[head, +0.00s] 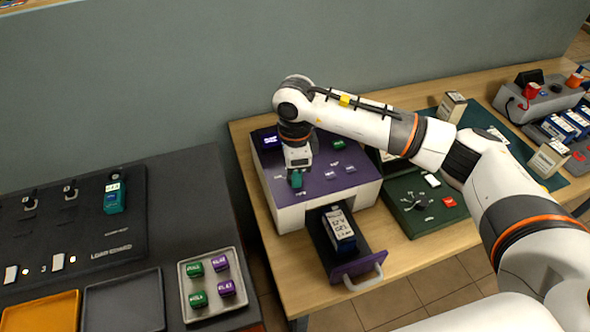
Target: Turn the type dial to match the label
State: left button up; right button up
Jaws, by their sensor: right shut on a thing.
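The purple-topped machine (352,157) stands on the wooden table in the middle. My right gripper (297,178) points down at the front left of its purple top. It is shut on a small green piece there, which I take for the type dial; the fingers hide most of it, so its pointer cannot be read. An open drawer (352,270) at the machine's front holds a dark battery with a white label (337,224); its print is too small to read surely. My left gripper is out of view.
A dark load board (70,225) and a grey tray (190,306) with green and purple blocks are at left. White boxes (549,157) and batteries (560,126) stand at right.

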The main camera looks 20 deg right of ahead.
jog(key=o, duration=1)
jog(key=shift+c, duration=0.2)
jog(key=shift+r, duration=0.1)
jog(key=shift+w+r, duration=0.1)
jog(key=shift+r, duration=0.2)
notch_tip(320, 180, up, 11)
jog(key=b, duration=0.3)
jog(key=shift+r+b, duration=0.15)
jog(key=shift+b, duration=0.15)
